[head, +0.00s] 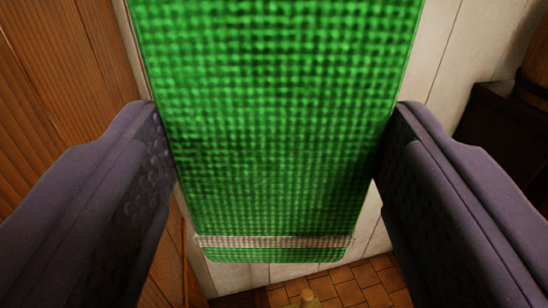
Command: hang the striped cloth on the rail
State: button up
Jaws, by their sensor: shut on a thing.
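A green woven cloth (275,120) fills the middle of the head view, with a pale stripe (275,242) across it near its lower end. It hangs between the two dark purple fingers of my gripper (274,150). Both fingers touch the cloth's side edges, and the gripper is shut on it. The cloth's top runs out of the picture. No rail can be made out in this view.
Brown wooden boards (65,80) stand close on the left. A pale panelled wall (450,50) is behind the cloth. A dark wooden piece (500,130) with a barrel-like object (535,80) on it is at the right. Tiled floor (345,287) shows below.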

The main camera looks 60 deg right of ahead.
jog(key=shift+w, duration=0.1)
jog(key=shift+w+d, duration=0.45)
jog(key=shift+d, duration=0.15)
jog(key=shift+f, duration=0.15)
dwell(0.3)
jog(key=shift+w+d+f+b, duration=0.15)
jog(key=shift+w+d+b, duration=0.05)
jog(key=shift+b, duration=0.15)
jog(key=shift+f, duration=0.2)
dwell(0.3)
jog(key=o, duration=1.1)
jog(key=shift+o, duration=0.2)
